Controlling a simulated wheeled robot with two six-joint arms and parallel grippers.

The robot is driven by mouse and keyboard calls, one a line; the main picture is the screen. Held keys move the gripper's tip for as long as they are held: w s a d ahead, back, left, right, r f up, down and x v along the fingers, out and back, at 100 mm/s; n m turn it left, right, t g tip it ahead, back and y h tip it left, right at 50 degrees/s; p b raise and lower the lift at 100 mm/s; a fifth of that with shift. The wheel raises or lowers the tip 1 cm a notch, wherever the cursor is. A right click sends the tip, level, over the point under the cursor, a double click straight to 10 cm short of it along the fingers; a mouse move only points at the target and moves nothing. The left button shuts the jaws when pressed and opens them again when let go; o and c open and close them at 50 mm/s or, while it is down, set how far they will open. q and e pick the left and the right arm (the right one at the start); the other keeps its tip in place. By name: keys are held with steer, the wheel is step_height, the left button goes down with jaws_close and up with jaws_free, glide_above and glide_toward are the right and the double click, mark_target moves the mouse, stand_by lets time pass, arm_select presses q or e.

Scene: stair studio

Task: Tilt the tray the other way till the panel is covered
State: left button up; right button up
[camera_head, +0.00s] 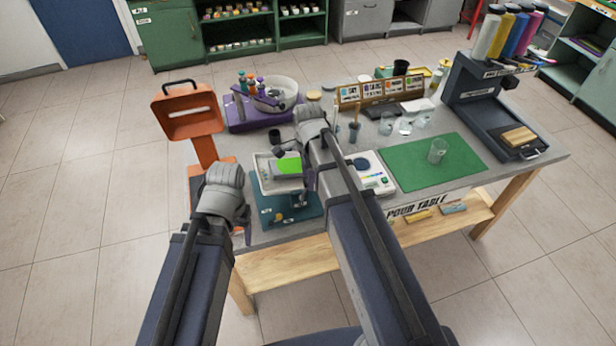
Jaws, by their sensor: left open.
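A white tray (263,182) sits over a teal base (268,212) at the front left of the table. In it is a panel (288,183) with a bright green patch (289,165) on its far part; its near part looks grey. The tray's tilt is too small to judge. My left gripper (247,234) is open beside the teal base, at its left, apart from the tray. My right gripper (311,180) is at the tray's right side, largely hidden by my arm; whether it touches the tray cannot be told.
An orange stand (202,125) rises left of the tray. A purple rack (240,115) with bottles and a bowl stands behind. Right of my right arm are a white scale (371,172), a green mat (408,173) with a clear cup (437,150), and a dark machine (478,105).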

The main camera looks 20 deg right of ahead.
jaws_close()
stand_by(1.1)
